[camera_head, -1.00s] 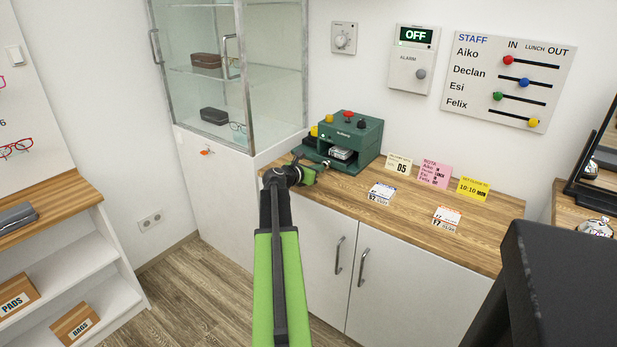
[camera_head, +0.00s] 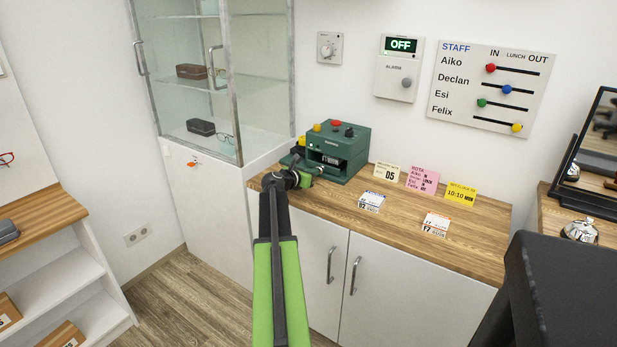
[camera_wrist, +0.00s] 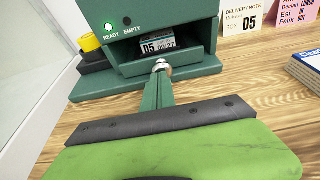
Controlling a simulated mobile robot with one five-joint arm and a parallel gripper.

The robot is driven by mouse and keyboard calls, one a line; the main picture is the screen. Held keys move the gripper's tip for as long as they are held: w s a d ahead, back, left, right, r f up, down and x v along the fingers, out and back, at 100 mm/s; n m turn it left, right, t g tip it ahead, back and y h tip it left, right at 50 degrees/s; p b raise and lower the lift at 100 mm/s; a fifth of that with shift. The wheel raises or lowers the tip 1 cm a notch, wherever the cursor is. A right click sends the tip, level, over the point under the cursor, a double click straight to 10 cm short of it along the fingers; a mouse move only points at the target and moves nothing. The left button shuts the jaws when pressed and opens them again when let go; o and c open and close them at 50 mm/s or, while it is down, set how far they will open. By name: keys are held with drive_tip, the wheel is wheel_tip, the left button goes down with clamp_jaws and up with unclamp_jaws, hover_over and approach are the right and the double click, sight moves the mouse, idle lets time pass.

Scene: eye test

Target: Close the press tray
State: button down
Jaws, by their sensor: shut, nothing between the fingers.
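The dark green press (camera_head: 352,138) stands on the wooden counter, with a red knob on top. In the wrist view, its tray front (camera_wrist: 198,67) lies below the dark opening, with a silver knob (camera_wrist: 161,65) at its middle. How far the tray sticks out is hard to tell. A box labelled D5 (camera_wrist: 158,46) sits in the opening. My gripper (camera_head: 316,171) is shut and empty, in front of the press. In the wrist view, my gripper (camera_wrist: 160,80) points at the silver knob and overlaps it; touch cannot be told.
A glass cabinet (camera_head: 195,95) stands close on the left. A yellow part (camera_wrist: 88,42) sits at the press's left side.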

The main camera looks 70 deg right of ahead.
drive_tip(key=shift+s+d+r, duration=0.1)
drive_tip(key=shift+s+d, duration=0.15)
drive_tip(key=shift+s, duration=0.15)
drive_tip(key=shift+a, duration=0.15)
drive_tip(key=p+v, duration=0.1)
drive_tip(key=v, duration=0.3)
drive_tip(key=f+p+v, duration=0.1)
drive_tip(key=v, duration=0.4)
drive_tip(key=p+v, duration=0.1)
drive_tip(key=v, duration=0.4)
drive_tip(key=shift+w+a+f, duration=0.2)
drive_tip(key=shift+w, duration=0.15)
